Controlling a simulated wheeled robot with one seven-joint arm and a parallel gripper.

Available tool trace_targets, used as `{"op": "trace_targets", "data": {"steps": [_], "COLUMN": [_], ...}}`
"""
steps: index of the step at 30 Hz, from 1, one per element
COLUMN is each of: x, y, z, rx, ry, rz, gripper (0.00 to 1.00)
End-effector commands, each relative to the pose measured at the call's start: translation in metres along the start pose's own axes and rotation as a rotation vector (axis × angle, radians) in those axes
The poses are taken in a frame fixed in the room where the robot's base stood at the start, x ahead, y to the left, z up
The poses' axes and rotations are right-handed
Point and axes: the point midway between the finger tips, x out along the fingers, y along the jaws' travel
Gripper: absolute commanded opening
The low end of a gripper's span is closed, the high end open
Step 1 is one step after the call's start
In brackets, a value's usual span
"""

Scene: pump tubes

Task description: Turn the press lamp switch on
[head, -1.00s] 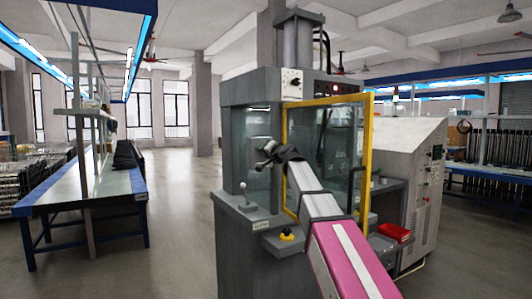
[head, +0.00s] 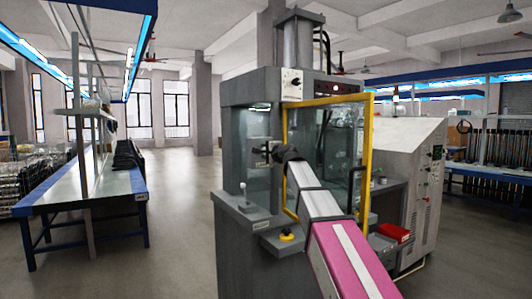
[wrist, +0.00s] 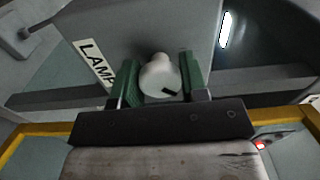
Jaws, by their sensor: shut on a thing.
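The lamp switch is a white round knob (wrist: 160,76) with a dark mark on its face, on a grey panel beside a white label (wrist: 93,62) reading "LAMP". My gripper's green fingers (wrist: 160,82) stand on either side of the knob in the wrist view and are shut on it. In the head view my gripper (head: 262,150) is inside the press (head: 247,88), at the opening beside the yellow-framed door; the knob cannot be made out there. A bright light strip (wrist: 225,30) shows in the wrist view.
A white-knobbed lever (head: 243,187) and a yellow button (head: 287,235) are on the press's front. A red bin (head: 394,232) sits to the right.

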Motion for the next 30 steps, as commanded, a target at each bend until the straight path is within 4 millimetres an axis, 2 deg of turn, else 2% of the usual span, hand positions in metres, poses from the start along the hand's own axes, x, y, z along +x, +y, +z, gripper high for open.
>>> {"op": "trace_targets", "data": {"steps": [18,19,21,30], "x": [-0.0006,-0.0006,-0.0005,-0.0008], "y": [0.0007,0.0007,0.0007,0.0003], "z": [-0.0002,-0.0002,-0.0002,0.0000], "rx": [0.043,0.043,0.043,0.042], "ry": [0.000,0.000,0.000,0.000], "rz": [0.001,0.001,0.001,0.000], "gripper": [0.17,0.43,0.66,0.66]}}
